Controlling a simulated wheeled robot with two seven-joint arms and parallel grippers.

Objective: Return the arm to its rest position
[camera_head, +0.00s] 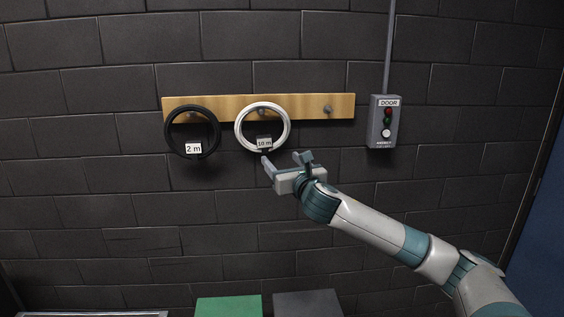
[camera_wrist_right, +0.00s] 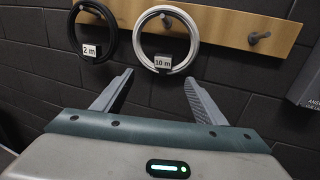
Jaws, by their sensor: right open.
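My right arm reaches in from the lower right in the head view, and its gripper (camera_head: 285,160) is open and empty, just below the white cable coil (camera_head: 238,133). In the right wrist view the two fingers of the gripper (camera_wrist_right: 158,95) stand wide apart with nothing between them. The white coil, tagged "10 m", hangs on a wooden peg board (camera_head: 340,105); it also shows in the wrist view (camera_wrist_right: 197,40). A black coil (camera_head: 168,139) tagged "2 m" hangs left of it. My left gripper is not in view.
A grey door box (camera_head: 384,122) with buttons is on the dark brick wall right of the board. The rightmost peg (camera_head: 327,109) is bare. A green block (camera_head: 228,307) and a dark grey block (camera_head: 308,304) show at the bottom edge.

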